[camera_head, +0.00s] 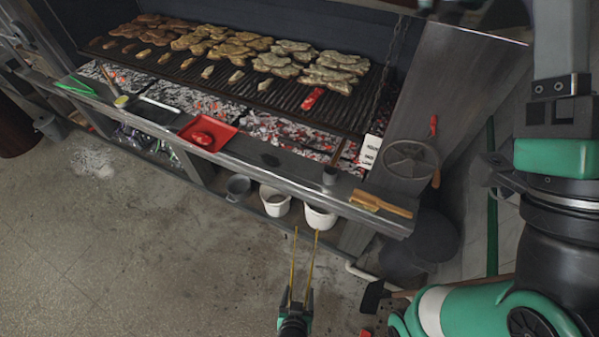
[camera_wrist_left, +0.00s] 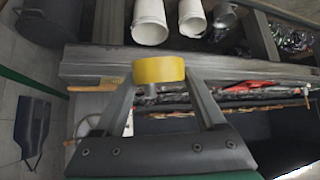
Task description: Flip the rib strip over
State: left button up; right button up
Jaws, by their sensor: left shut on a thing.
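A red strip (camera_head: 311,98), which looks like the rib strip, lies on the front right of the grill grate (camera_head: 345,122). My left gripper (camera_head: 297,303) is at the bottom centre of the head view, over the floor in front of the grill. It is shut on a yellow tong-like tool (camera_head: 293,265), whose two thin arms point towards the grill with spread tips. The tips are well apart from the strip. In the left wrist view a yellow part of the tool (camera_wrist_left: 159,70) sits between the fingers. My right gripper is out of the frames.
Browned meat pieces (camera_head: 215,42) cover the back of the grate. The front ledge (camera_head: 255,153) carries a red tray (camera_head: 196,146), a grey cup (camera_head: 330,175) and a wooden brush (camera_head: 380,204). White buckets (camera_head: 320,218) stand below. A black spatula (camera_head: 374,296) is near my right arm.

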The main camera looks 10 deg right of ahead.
pick_arm(q)
jog(key=w+a+r+n+y, duration=0.3)
jog(key=a+r+n, duration=0.1)
jog(key=a+r, duration=0.35)
jog(key=w+a+r+n+y, duration=0.3)
jog(key=a+r+n, duration=0.1)
jog(key=a+r, duration=0.35)
jog(key=s+a+n+g+y, duration=0.3)
jog(key=s+a+n, duration=0.2)
jog(key=s, duration=0.3)
jog(key=shift+s+a, duration=0.3)
jog(key=shift+a, duration=0.6)
